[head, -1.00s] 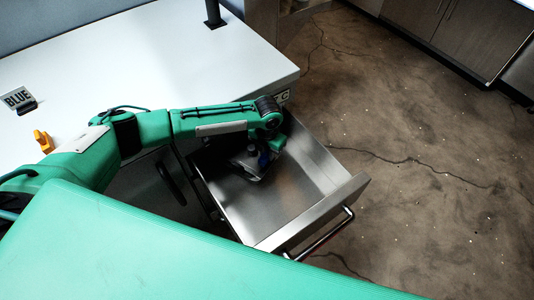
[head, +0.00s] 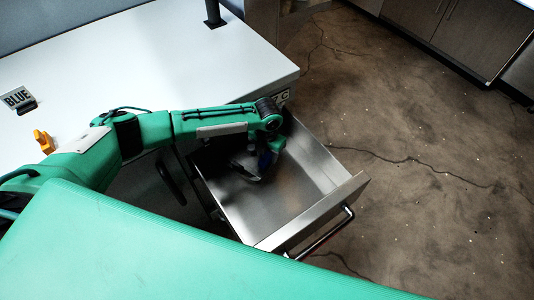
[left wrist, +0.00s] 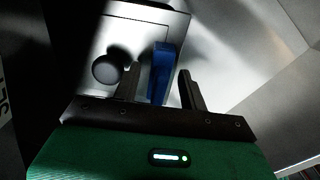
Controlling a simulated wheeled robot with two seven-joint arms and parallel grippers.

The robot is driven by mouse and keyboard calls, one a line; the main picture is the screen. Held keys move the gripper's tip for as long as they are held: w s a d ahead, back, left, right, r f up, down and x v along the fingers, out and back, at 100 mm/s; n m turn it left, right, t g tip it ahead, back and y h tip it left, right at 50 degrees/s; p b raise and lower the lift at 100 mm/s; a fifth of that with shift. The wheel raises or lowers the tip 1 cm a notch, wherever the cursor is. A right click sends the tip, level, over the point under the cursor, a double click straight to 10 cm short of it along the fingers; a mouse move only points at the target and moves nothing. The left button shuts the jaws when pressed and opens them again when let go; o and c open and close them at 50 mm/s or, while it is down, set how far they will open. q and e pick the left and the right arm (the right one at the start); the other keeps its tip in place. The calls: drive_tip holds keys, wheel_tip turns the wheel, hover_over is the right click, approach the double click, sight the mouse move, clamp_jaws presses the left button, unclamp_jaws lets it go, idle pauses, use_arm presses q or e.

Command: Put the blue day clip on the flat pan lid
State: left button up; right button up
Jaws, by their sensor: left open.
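In the left wrist view, the blue clip (left wrist: 161,66) lies between the two fingers of my left gripper (left wrist: 160,88), with a visible gap to the right finger. The fingers are apart. Under it is a flat, pale, straight-edged panel with a round black knob, which looks like the flat pan lid (left wrist: 128,40); the clip overlaps its right part. I cannot tell whether the clip touches it. My arm hides much there. My right gripper is not in view.
The open metal drawer (head: 346,192) has walls close around my left gripper; its front and right parts are bare. A dark post stands at the back.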

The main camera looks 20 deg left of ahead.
use_arm(q)
wheel_tip(320, 180, up, 11)
drive_tip(key=shift+r+b, duration=0.1)
drive_tip(key=shift+b, duration=0.2)
drive_tip(key=shift+r, duration=0.15)
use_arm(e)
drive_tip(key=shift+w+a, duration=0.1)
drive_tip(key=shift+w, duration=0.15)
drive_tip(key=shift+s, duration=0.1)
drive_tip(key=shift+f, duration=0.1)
